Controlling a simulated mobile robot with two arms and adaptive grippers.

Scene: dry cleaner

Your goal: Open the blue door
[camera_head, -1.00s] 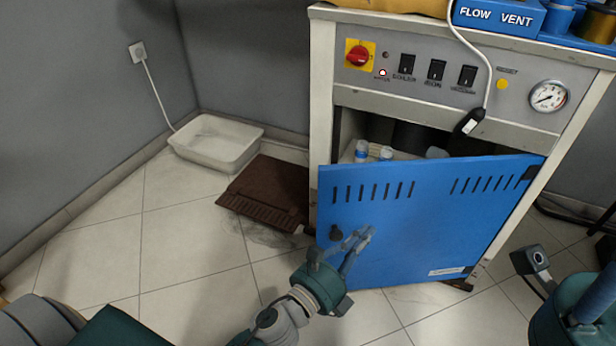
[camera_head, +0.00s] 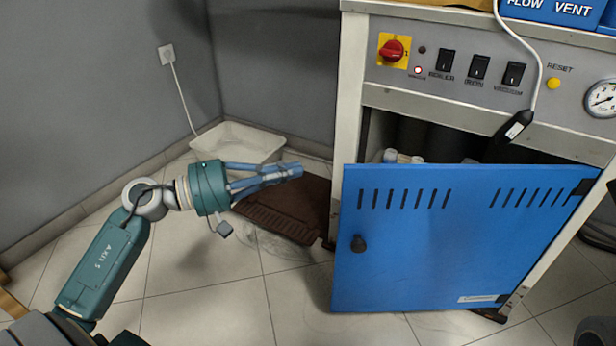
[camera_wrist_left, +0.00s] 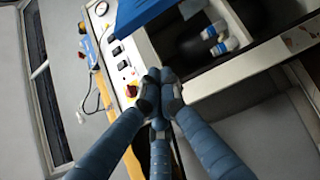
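The blue door (camera_head: 450,240) with slots and a dark knob (camera_head: 358,243) hangs on the front of a grey cabinet. It stands ajar, its knob side swung outward, and a gap above it shows the inside. In the left wrist view, part of the blue door (camera_wrist_left: 150,14) shows at the top. My left gripper (camera_head: 298,171) is left of the door, apart from the knob, pointing right toward the cabinet's left side. Its fingers come together at the tips, also in the left wrist view (camera_wrist_left: 160,78), with nothing between them. My right gripper is not visible.
Bottles (camera_wrist_left: 218,39) stand inside the cabinet. A control panel (camera_head: 485,75) with switches and a hanging cable is above the door. A white tray (camera_head: 240,141) and a brown mat (camera_head: 290,208) lie on the floor left of the cabinet. Tiled floor in front is clear.

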